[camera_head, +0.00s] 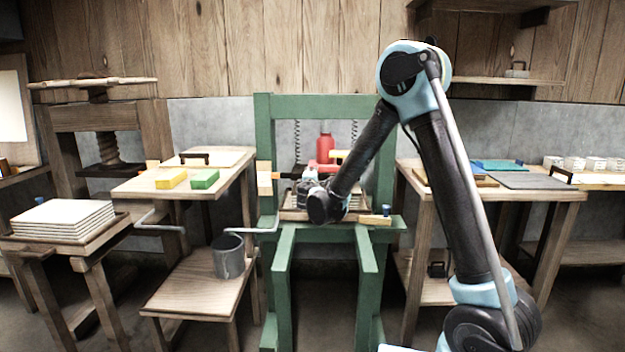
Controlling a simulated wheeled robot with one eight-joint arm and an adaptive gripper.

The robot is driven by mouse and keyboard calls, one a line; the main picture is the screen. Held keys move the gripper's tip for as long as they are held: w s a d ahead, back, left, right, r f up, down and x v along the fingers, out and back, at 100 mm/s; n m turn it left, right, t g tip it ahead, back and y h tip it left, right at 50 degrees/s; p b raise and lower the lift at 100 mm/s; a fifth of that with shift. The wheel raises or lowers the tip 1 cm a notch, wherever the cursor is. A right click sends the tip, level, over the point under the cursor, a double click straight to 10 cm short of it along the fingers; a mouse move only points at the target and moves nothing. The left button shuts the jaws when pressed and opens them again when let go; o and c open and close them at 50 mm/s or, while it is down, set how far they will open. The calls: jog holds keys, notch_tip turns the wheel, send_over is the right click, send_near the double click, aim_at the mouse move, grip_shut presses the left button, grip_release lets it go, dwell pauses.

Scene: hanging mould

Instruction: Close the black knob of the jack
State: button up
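The red jack (325,147) stands upright inside the green press frame (320,106), in the middle of the view. Its lower part is hidden behind my wrist and gripper. I cannot make out the black knob; it is either hidden by my arm or too small to see. My gripper (303,180) is in front of the jack's base, slightly to its left, above the press bed. The fingers are small and partly covered by my wrist, so I cannot tell whether they are open or shut, or whether they touch anything.
A yellow block (171,178) and a green block (204,179) lie on the left wooden table. A grey metal mug (228,257) stands on the lower shelf. A crank handle (262,230) sticks out left of the press. Stacked white slabs (63,222) sit far left.

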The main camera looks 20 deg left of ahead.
jog(key=shift+d+m, duration=0.25)
jog(key=shift+m, duration=0.85)
jog(key=o, duration=1.1)
jog(key=shift+w, duration=0.1)
jog(key=shift+a, duration=0.1)
jog(key=shift+s, duration=0.4)
jog(key=v, duration=1.1)
jog(key=shift+d, duration=0.25)
